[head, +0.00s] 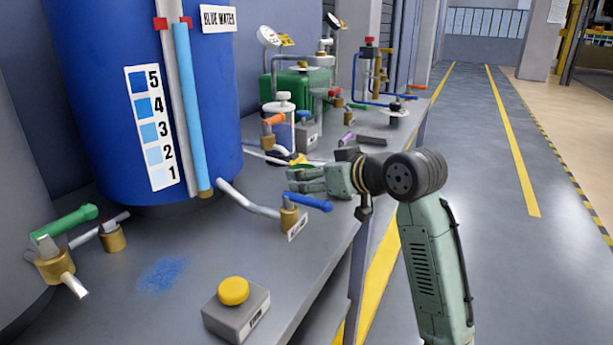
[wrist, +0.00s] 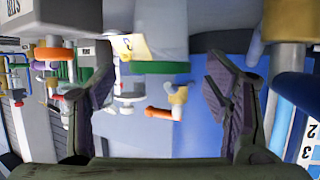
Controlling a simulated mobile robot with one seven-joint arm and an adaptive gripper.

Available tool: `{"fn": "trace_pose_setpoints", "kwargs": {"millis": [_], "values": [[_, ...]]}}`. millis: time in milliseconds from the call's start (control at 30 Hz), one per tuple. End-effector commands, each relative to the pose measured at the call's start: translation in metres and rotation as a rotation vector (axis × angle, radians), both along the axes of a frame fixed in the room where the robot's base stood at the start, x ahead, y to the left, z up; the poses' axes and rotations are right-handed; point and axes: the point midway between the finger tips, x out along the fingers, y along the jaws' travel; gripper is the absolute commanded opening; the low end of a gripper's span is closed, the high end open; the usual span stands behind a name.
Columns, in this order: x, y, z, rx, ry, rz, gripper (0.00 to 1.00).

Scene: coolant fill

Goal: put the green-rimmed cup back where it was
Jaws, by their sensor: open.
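A pale grey cylindrical cup (wrist: 155,45) with a green rim (wrist: 154,67) shows upside down in the upper middle of the wrist view. It lies between the lines of my two fingers, with a gap on each side, and neither finger visibly touches it. In the head view a bit of green and yellow (head: 300,160) shows just behind my gripper; I cannot tell whether it is the cup. My gripper (head: 300,180) reaches left over the bench, and in the wrist view (wrist: 160,88) it is open with nothing between its fingertips.
A blue tank (head: 110,100) stands left on the bench. A blue-handled valve (head: 300,204) is close below my gripper, and an orange-handled valve (head: 270,125) is behind it. A yellow button box (head: 235,305) sits in front. Machines crowd the bench's back; the floor right is clear.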

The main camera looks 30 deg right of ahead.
Motion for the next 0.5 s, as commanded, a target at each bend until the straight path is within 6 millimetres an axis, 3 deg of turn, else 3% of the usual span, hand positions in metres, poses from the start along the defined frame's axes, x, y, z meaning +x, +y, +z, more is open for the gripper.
{"fn": "trace_pose_setpoints", "kwargs": {"millis": [200, 500], "values": [[-0.044, -0.004, 0.019, -0.002, -0.003, -0.001, 0.71], [-0.076, -0.006, 0.031, 0.000, -0.001, 0.000, 0.71]]}}
